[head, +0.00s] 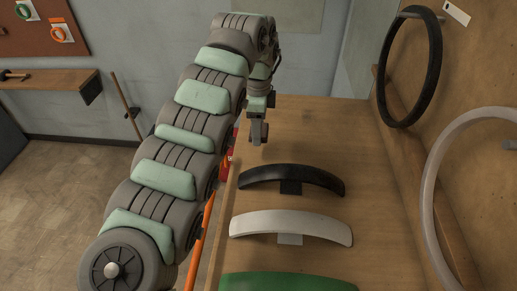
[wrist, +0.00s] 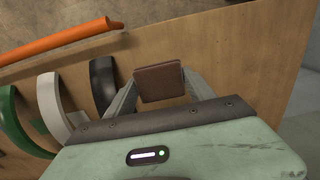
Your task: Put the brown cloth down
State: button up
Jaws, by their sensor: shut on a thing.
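The brown cloth (wrist: 160,81) is a small, flat, squarish piece in the wrist view. It is held between the two fingers of my gripper (head: 258,136), which is shut on it. In the head view my gripper points down over the far part of the wooden bench (head: 330,130), beyond the black fender. The cloth is mostly hidden there by my gripper. I cannot tell whether the cloth touches the bench top.
A black fender (head: 292,180), a white fender (head: 291,225) and a green fender (head: 287,282) lie in a row on the bench. An orange tube (head: 201,244) runs along its left edge. Bench right of my gripper is clear.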

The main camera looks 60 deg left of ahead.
aim_at(259, 152)
notch_tip(259, 152, down, 7)
jog(key=shift+d+r+p, duration=0.1)
jog(key=shift+p, duration=0.75)
jog(key=shift+w+f+b, duration=0.15)
jog(key=shift+f+b, duration=0.45)
jog(key=shift+f, duration=0.3)
jog(key=o, duration=1.3)
jog(key=shift+a, duration=0.2)
jog(key=shift+c, duration=0.2)
jog(key=o, duration=0.3)
jog(key=shift+w+f, duration=0.1)
jog(key=shift+f, duration=0.05)
jog(key=shift+d+r+p, duration=0.2)
jog(key=shift+r+p, duration=0.5)
jog(key=shift+r, duration=0.1)
jog(key=shift+s+d+r+b, duration=0.15)
jog(key=shift+s+r+b, duration=0.1)
jog(key=shift+b, duration=0.5)
notch_tip(259, 152, up, 11)
jog(key=shift+f+b, duration=0.2)
jog(key=shift+b, duration=0.75)
jog(key=shift+r, duration=0.55)
